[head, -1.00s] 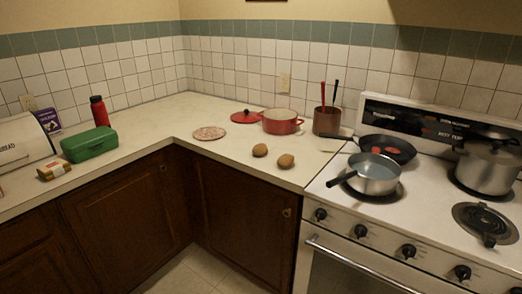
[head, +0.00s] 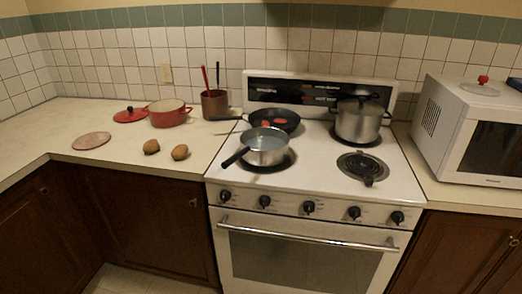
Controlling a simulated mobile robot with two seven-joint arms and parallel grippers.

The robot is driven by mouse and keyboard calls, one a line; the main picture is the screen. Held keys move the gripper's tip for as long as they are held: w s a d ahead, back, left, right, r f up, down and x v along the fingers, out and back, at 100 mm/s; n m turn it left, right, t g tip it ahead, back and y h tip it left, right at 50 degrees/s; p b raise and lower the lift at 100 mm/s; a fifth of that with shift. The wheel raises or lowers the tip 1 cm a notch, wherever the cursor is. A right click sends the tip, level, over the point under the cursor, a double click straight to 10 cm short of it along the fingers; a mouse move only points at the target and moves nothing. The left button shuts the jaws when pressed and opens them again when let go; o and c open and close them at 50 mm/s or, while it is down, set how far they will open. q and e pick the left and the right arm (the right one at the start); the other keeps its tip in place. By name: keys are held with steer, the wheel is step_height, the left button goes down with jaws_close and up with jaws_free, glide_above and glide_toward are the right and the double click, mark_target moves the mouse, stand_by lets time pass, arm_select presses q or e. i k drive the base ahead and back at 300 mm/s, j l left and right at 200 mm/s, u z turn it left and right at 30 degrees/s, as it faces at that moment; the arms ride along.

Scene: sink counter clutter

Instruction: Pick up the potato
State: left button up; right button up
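Two brown potatoes lie side by side on the counter left of the stove in the head view. The left potato (head: 151,147) is a little farther back; the right potato (head: 180,152) is nearer the stove. They look slightly apart from each other. Nothing covers either one. Neither of my grippers shows in the head view.
A red pot (head: 168,114), its red lid (head: 130,115), a round board (head: 91,141) and a utensil crock (head: 215,104) stand around the potatoes. The stove (head: 320,190) holds a saucepan (head: 265,147), skillet (head: 287,121) and stockpot (head: 358,122). A microwave (head: 470,130) is at right.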

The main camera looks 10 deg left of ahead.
mark_target(152, 145)
steer(key=i+j+z, duration=0.2)
steer(key=j+z, duration=0.2)
steer(key=j, duration=0.95)
steer(key=j+z, duration=0.35)
steer(key=j, duration=1.05)
